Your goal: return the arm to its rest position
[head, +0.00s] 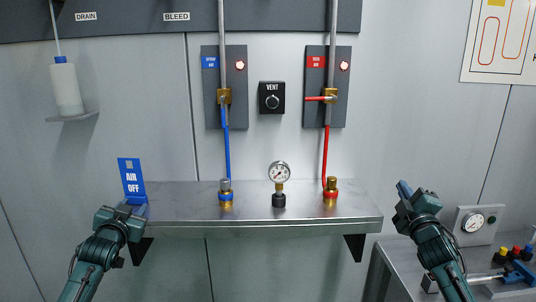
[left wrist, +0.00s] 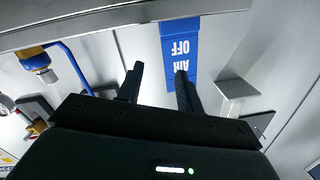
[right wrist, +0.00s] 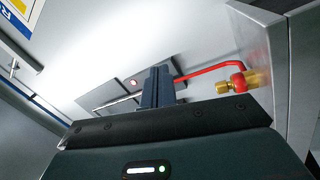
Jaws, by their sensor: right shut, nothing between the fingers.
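My left gripper (head: 138,206) is at the left end of the steel shelf (head: 300,192), in front of the lower part of a blue AIR OFF sign (head: 130,175). In the left wrist view its two dark fingers (left wrist: 158,85) stand apart with nothing seen between them. The sign (left wrist: 181,48) shows beyond the fingertips, partly behind one finger. My right gripper (head: 404,190) is raised to the right of the shelf, clear of it. In the right wrist view its fingers (right wrist: 157,85) are together and empty.
Blue (head: 225,193) and red (head: 330,191) hose fittings and a gauge (head: 279,172) stand on the shelf. A bottle (head: 66,90) sits on a small bracket. At lower right, a bench (head: 420,258) holds a gauge box (head: 476,225) and coloured knobs.

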